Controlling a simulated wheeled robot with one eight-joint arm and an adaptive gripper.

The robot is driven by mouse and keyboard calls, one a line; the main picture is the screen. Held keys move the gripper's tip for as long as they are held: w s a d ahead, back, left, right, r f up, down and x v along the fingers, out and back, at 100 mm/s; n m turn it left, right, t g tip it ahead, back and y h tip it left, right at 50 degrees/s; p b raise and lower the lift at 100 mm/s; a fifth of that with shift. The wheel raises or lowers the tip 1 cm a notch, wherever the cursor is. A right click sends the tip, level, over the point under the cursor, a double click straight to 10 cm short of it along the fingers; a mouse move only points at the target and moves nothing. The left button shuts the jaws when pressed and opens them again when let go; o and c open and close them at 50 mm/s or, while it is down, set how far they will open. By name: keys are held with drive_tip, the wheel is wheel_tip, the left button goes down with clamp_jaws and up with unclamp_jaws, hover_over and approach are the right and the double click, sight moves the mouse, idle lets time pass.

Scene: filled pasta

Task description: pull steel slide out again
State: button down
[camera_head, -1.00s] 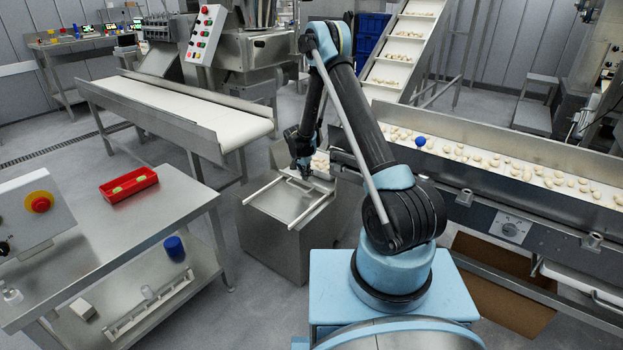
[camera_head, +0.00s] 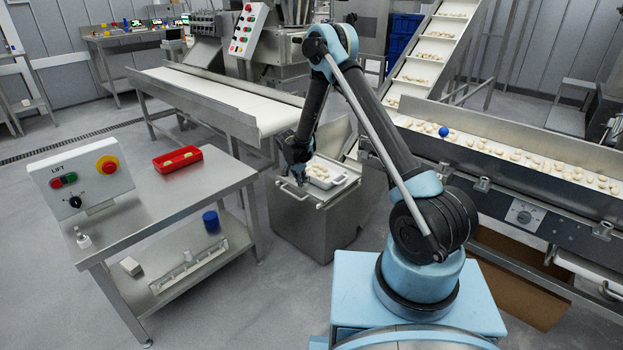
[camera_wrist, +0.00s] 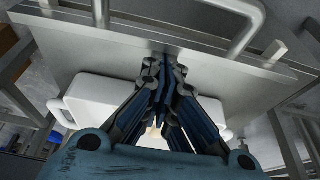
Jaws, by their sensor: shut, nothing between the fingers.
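The steel box (camera_head: 310,230) stands left of my arm in the head view. A steel plate with a bar handle, which seems to be the steel slide (camera_wrist: 120,45), fills the top of the wrist view. My gripper (camera_head: 299,180) is at the box's left top edge, and its handle is partly hidden there. In the wrist view my gripper (camera_wrist: 163,62) is shut and empty, its tips close to the plate's edge. I cannot tell if they touch. A white tray (camera_head: 346,183) with filled pasta sits at the box top; it also shows behind my fingers (camera_wrist: 90,100).
A steel table (camera_head: 150,205) at the left carries a red tray (camera_head: 178,158) and a LIFT button panel (camera_head: 80,183). A white conveyor (camera_head: 215,100) runs behind the box. A pasta belt (camera_head: 520,158) lies at the right. Open floor lies between table and box.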

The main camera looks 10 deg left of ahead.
sight(298, 189)
drive_tip(key=shift+s+a, duration=0.6)
drive_tip(key=shift+s, duration=0.25)
drive_tip(key=shift+s+a, duration=0.6)
drive_tip(key=shift+s, duration=0.2)
drive_tip(key=shift+s+a, duration=0.1)
